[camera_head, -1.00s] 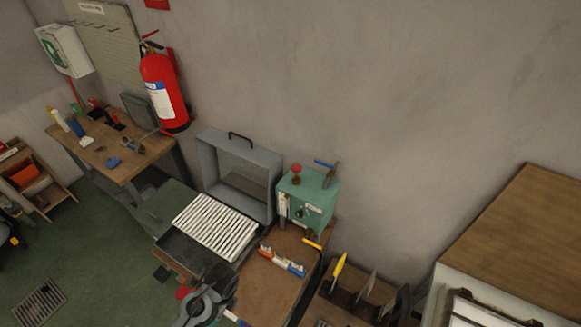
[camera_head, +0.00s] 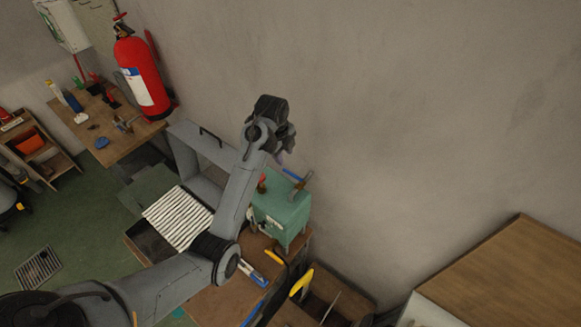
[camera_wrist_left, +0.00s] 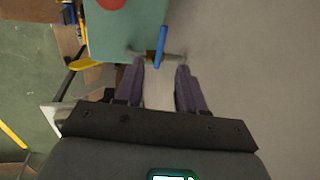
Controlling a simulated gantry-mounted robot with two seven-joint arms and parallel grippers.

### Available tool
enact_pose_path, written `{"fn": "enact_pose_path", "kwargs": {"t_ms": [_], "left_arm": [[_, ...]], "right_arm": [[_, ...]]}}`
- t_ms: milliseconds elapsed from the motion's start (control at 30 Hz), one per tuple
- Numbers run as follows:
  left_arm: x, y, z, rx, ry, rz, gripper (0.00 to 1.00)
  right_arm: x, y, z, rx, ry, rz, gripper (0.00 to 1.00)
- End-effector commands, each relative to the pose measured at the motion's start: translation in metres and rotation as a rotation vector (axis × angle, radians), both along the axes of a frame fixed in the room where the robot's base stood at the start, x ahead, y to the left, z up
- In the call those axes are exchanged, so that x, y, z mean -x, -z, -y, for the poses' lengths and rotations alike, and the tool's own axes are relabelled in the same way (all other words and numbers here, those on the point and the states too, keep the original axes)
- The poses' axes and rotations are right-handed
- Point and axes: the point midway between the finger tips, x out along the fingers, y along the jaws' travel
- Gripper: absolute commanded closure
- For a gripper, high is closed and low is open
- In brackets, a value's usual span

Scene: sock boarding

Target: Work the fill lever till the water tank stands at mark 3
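The teal tank box (camera_head: 283,213) stands on the bench beside the wall. A blue-handled lever (camera_head: 294,174) rises at its top right, and a red knob (camera_head: 261,184) sits on top. My left gripper (camera_head: 284,150) is above the box, near the lever. In the left wrist view the gripper (camera_wrist_left: 160,84) is open, fingers apart and empty. The blue handle (camera_wrist_left: 161,46) lies just beyond the fingertips, roughly in line with the gap; contact cannot be told. My arm partly covers the box front, and the level marks cannot be read. My right gripper is not seen.
The wall area right of the box is clear.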

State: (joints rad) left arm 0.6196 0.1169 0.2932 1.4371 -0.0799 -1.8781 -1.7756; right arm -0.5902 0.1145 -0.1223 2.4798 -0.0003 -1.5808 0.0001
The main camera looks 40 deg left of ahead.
Motion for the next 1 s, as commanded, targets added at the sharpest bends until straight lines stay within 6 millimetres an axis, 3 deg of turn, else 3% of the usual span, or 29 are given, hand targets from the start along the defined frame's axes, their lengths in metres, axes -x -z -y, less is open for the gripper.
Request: {"fn": "enact_pose_path", "kwargs": {"t_ms": [167,633,1000], "left_arm": [[-0.004,0.013,0.000,0.001,0.000,0.002,0.61],[-0.018,0.083,0.000,0.001,0.000,0.001,0.61],[-0.022,0.101,0.000,-0.001,0.001,0.004,0.61]], "right_arm": [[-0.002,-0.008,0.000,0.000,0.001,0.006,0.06],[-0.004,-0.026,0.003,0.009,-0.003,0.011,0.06],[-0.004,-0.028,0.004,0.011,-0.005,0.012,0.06]]}}
